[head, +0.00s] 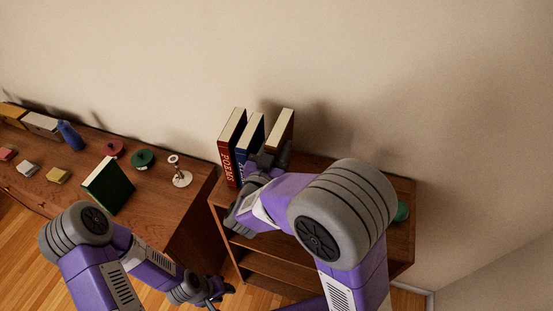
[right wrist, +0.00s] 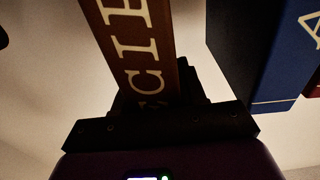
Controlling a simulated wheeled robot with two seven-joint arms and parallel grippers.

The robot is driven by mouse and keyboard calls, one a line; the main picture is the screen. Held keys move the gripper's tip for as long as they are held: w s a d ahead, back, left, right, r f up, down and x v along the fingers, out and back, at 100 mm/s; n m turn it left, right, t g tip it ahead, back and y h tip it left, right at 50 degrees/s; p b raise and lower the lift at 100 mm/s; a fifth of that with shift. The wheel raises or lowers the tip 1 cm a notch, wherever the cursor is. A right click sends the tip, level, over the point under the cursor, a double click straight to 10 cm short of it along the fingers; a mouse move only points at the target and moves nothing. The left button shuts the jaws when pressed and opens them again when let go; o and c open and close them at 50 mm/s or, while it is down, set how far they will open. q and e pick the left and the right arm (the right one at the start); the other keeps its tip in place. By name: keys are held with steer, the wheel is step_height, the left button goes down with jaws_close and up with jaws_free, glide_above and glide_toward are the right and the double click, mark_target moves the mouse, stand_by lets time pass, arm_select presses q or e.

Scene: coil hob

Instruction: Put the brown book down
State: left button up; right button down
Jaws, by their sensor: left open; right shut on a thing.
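The brown book (head: 284,132) stands upright at the right of two other books over the top of the low shelf (head: 400,240). My right gripper (head: 272,160) is shut on it, near its lower part. In the right wrist view the brown book's lettered spine (right wrist: 133,45) rises from between the dark jaws (right wrist: 160,95). Its bottom edge is hidden, so I cannot tell whether it touches the shelf. The blue book (head: 250,136) stands to its left with a gap between them. My left gripper (head: 216,292) is open and empty, low in front of the desk and shelf.
The red POEMS book (head: 232,140) stands left of the blue one. A green round object (head: 402,211) sits at the shelf's right, partly behind my arm.

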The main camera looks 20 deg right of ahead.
steer(key=shift+w+f, duration=0.2)
steer(key=shift+f, duration=1.7)
steer(key=shift+f+b, duration=0.1)
steer(key=shift+b, duration=0.25)
steer(key=c, duration=0.6)
jaws_free()
steer(key=shift+c, duration=0.2)
steer(key=v, duration=1.2)
steer(key=shift+b, duration=0.3)
